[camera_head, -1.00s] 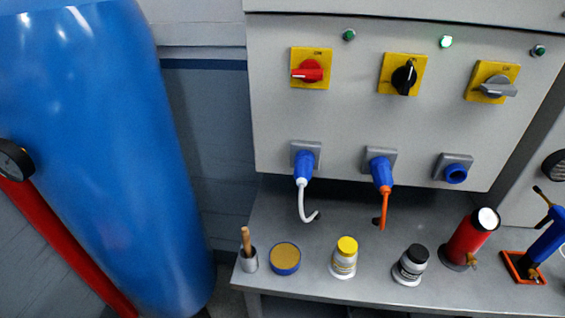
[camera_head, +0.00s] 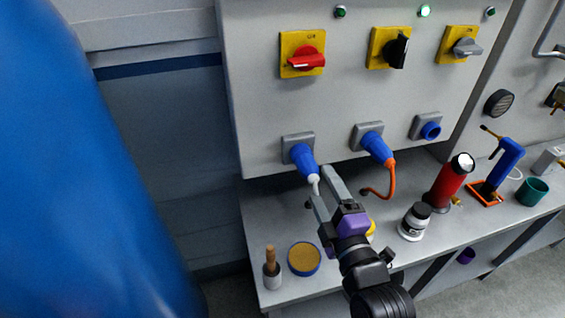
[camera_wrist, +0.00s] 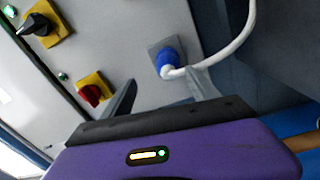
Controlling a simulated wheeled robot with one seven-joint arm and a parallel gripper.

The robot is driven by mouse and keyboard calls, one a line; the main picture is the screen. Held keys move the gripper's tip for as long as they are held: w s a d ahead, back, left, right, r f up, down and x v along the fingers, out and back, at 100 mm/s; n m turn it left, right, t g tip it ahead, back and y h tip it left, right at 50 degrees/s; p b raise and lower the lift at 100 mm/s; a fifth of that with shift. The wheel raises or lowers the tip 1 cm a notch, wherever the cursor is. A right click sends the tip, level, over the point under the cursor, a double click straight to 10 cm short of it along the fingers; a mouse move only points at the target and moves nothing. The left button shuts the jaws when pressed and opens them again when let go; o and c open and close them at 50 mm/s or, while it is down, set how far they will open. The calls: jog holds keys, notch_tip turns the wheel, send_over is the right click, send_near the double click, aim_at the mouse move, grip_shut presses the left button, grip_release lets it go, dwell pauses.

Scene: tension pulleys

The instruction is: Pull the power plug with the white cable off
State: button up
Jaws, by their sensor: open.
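The blue power plug (camera_head: 304,160) with the white cable sits in the left grey socket on the cabinet front. In the wrist view the plug (camera_wrist: 168,62) is in its socket, and its white cable (camera_wrist: 229,46) curves up to the right. My gripper (camera_head: 322,185) is open just below the plug, its fingers near the white cable end. In the wrist view my gripper (camera_wrist: 163,90) has its fingers apart, with the plug beyond the tips. I cannot tell whether a finger touches the cable. In the head view my gripper hides most of the cable.
A second blue plug (camera_head: 376,146) with an orange cable (camera_head: 378,192) is close on the right. Below stand a tin (camera_head: 304,259), a brush pot (camera_head: 271,276) and a black-capped jar (camera_head: 414,222). A yellow-capped bottle is mostly hidden by my arm. A blue tank (camera_head: 70,190) fills the left.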

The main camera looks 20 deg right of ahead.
aim_at(315, 182)
jog(key=shift+w+a+f+n, duration=0.1)
jog(key=shift+a+f+n, duration=0.15)
jog(key=shift+f+n, duration=0.35)
jog(key=shift+n, duration=0.6)
jog(key=shift+w+p, duration=0.45)
jog(key=shift+w, duration=4)
jog(key=shift+c, duration=0.4)
grip_shut()
jog(key=shift+s, duration=0.1)
jog(key=shift+s, duration=2.9)
